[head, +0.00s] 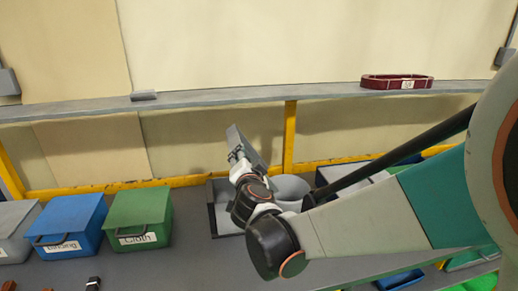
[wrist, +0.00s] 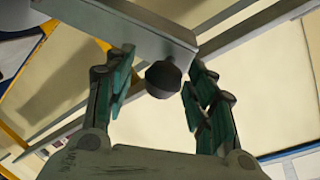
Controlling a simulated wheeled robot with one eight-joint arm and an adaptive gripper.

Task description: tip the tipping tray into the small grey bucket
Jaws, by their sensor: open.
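The tipping tray (head: 245,144) shows in the head view as a grey plate standing steeply tilted at the end of my arm. In the wrist view its grey metal body (wrist: 120,25) crosses the top, with a dark round knob (wrist: 163,80) below it. My gripper (wrist: 162,72) is open, with one green finger on each side of the knob and visible gaps. In the head view my gripper (head: 240,160) is small beside the tray. The small grey bucket (head: 291,190) appears to be the round grey vessel behind my wrist, partly hidden. The tray's contents are not visible.
A grey open box (head: 213,217) stands left of my wrist. Lidded green (head: 139,218) and blue (head: 70,225) bins stand further left. A shelf (head: 220,98) runs behind, bearing a dark red ring-shaped item (head: 396,82). My arm covers much of the right side.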

